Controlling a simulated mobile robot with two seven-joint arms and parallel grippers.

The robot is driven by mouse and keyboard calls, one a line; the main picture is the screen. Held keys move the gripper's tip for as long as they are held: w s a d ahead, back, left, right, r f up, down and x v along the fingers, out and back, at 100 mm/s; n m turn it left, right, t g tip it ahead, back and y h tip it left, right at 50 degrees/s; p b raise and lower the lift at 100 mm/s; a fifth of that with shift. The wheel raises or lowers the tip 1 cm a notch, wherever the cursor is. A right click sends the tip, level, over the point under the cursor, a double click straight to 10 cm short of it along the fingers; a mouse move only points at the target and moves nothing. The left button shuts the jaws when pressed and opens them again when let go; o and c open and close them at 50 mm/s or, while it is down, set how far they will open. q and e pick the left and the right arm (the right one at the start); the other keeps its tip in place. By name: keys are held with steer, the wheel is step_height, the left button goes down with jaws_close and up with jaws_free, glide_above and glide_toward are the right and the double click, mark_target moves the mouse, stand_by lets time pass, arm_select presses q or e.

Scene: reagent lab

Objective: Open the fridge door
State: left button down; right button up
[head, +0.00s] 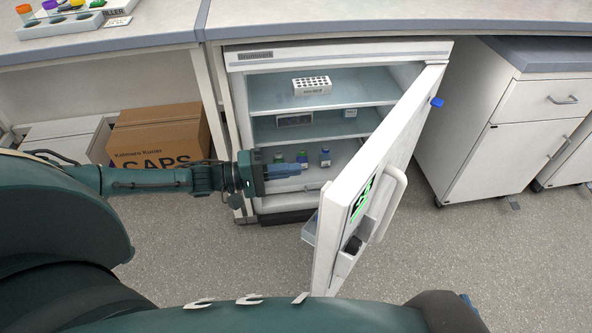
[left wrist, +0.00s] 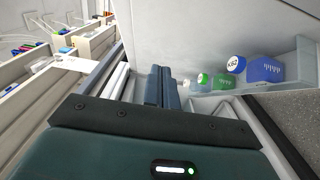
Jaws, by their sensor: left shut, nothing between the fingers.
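The white fridge (head: 337,55) stands under the bench with its door (head: 375,165) swung well out to the right. Its shelves show inside. The door's white handle (head: 389,205) is on its outer face, at the right. My left gripper (head: 296,169) is in front of the opening, between the fridge body and the door's inner side, apart from the handle. Its fingers are together and empty, as the left wrist view (left wrist: 163,84) also shows. My right gripper does not show.
Inside the fridge are a white tube rack (head: 312,86) and small bottles (head: 325,157). A cardboard box (head: 160,135) stands left of the fridge, under the bench. A white drawer cabinet (head: 500,150) stands to the right. The floor below the cabinet is clear.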

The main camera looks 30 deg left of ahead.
arm_select(q)
steer(key=w+d, duration=0.3)
steer(key=d, duration=0.6)
steer(key=shift+w+d+b, duration=0.15)
steer(key=shift+d+b, duration=0.2)
steer(key=shift+b, duration=0.1)
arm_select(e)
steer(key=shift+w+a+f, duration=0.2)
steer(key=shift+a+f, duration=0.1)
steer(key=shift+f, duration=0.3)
